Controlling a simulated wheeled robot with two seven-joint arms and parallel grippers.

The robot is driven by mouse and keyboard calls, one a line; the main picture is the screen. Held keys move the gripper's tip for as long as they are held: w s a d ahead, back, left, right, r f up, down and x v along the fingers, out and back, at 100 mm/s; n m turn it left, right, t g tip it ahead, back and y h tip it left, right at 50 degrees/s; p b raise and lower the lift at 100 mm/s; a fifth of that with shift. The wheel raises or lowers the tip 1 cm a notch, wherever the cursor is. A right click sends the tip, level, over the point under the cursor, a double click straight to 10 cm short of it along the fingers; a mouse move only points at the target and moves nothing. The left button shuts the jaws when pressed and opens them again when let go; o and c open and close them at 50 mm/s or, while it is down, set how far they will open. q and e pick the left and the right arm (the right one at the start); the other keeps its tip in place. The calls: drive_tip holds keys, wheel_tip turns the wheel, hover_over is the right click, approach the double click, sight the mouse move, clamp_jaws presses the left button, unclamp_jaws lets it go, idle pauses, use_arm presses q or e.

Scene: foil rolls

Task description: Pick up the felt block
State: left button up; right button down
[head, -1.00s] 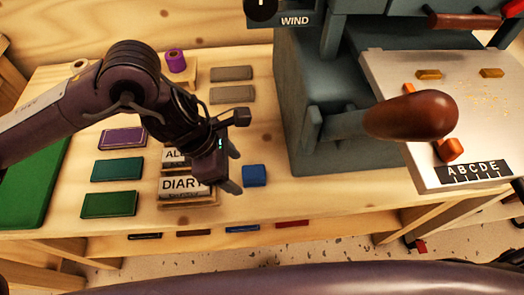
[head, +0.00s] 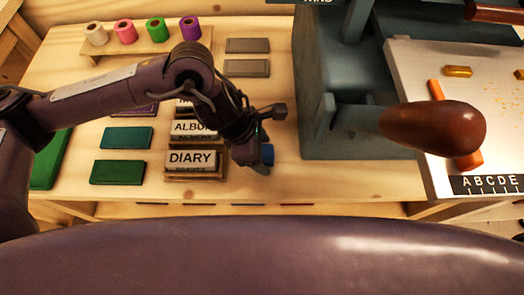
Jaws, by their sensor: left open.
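A small blue block (head: 268,154), the only thing here that looks like the felt block, sits on the wooden bench just right of the DIARY card. My left gripper (head: 267,138) is open, its fingers right at the block and partly covering its left side. I cannot tell whether they touch it or whether the block lies between them. My right gripper is not in view.
The DIARY card (head: 192,160) and ALBUM card (head: 194,128) stand close left of the gripper. A grey-green press (head: 345,130) with a brown handle knob (head: 433,128) stands to the right. Coloured foil rolls (head: 154,28) stand at the back left.

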use_arm(q)
drive_tip(key=shift+c, duration=0.5)
drive_tip(key=c, duration=1)
